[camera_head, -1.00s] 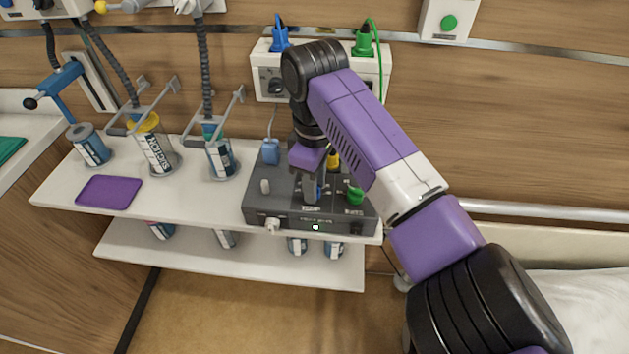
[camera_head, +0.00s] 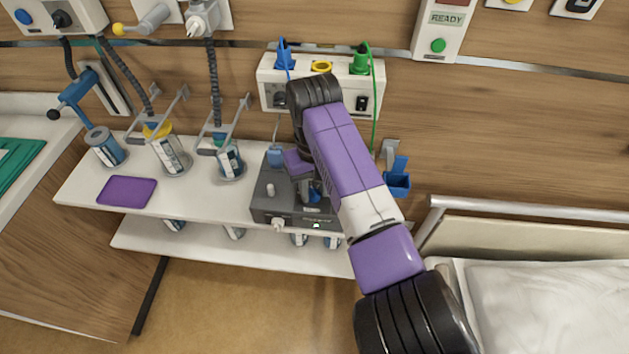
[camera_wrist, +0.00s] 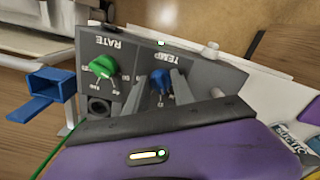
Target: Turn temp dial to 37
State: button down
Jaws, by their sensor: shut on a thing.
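The dark grey device (camera_head: 263,208) stands on the white shelf, with my gripper (camera_head: 308,196) reaching down onto its top. In the wrist view the blue TEMP dial (camera_wrist: 161,80) sits between the two fingers of my gripper (camera_wrist: 158,90), which are shut on it. The TEMP label shows upside down beside it. The numbers around the dial are too small to read, and the pointer setting cannot be told. The green RATE dial (camera_wrist: 103,66) is to the left of it in the wrist view. My arm hides much of the device's right side in the head view.
A switch knob (camera_head: 270,190) stands up on the device's left. Several canisters (camera_head: 168,155) hang or stand along the shelf, with a purple pad (camera_head: 126,192) at its front left. A white socket box (camera_head: 270,85) with plugs is behind. A blue holder (camera_head: 397,180) and the bed (camera_head: 560,290) are to the right.

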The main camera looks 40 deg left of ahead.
aim_at(313, 192)
jog(key=shift+a+r+m+p, duration=0.1)
jog(key=shift+m+p, duration=0.45)
jog(key=shift+m, duration=0.65)
jog(key=c, duration=1.1)
grip_release()
jog(key=shift+r+b, duration=0.55)
jog(key=shift+r, duration=3.3)
